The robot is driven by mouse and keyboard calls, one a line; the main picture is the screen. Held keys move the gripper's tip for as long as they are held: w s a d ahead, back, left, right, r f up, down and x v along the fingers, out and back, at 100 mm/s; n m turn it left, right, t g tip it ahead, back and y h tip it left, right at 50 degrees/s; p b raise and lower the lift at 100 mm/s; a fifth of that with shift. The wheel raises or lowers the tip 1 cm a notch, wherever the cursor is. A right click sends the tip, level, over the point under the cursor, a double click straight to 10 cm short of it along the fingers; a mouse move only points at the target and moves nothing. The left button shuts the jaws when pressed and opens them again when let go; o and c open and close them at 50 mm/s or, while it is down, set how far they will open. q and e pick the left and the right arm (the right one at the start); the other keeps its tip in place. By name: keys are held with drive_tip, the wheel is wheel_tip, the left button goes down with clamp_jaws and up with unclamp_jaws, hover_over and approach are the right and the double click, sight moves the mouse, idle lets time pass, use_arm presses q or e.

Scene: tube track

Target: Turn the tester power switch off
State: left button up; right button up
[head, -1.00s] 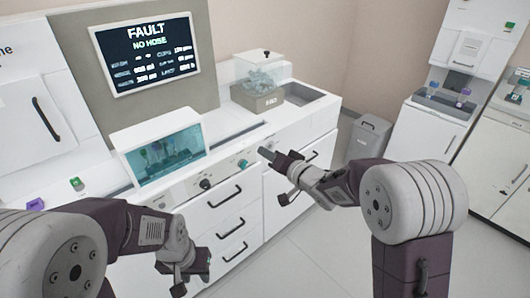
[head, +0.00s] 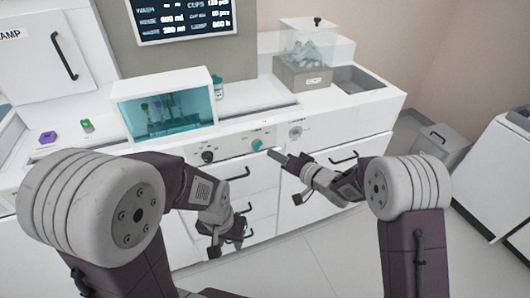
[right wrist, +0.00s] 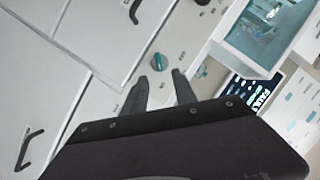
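The tester is a glass-fronted box (head: 168,112) with a teal interior on the white counter. The counter's front panel below it carries a black knob (head: 207,156), a teal knob (head: 257,145) and a round grey dial (head: 295,131). I cannot read which is the power switch. My right gripper (head: 284,172) is in front of the panel, close below the teal knob in the picture. In the right wrist view its fingers (right wrist: 160,80) are apart and empty, with the teal knob (right wrist: 160,61) just beyond their tips. My left gripper (head: 232,238) hangs low before the drawers; its opening is unclear.
Drawers and a door with black handles (head: 343,158) lie below the panel. A clear-lidded bin (head: 303,72) and a sink (head: 357,79) are on the counter. A grey waste bin (head: 440,143) stands on the right. The floor at the front is clear.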

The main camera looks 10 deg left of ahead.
sight(260, 147)
drive_tip(key=b+x, duration=0.1)
drive_tip(key=x, duration=0.8)
clamp_jaws()
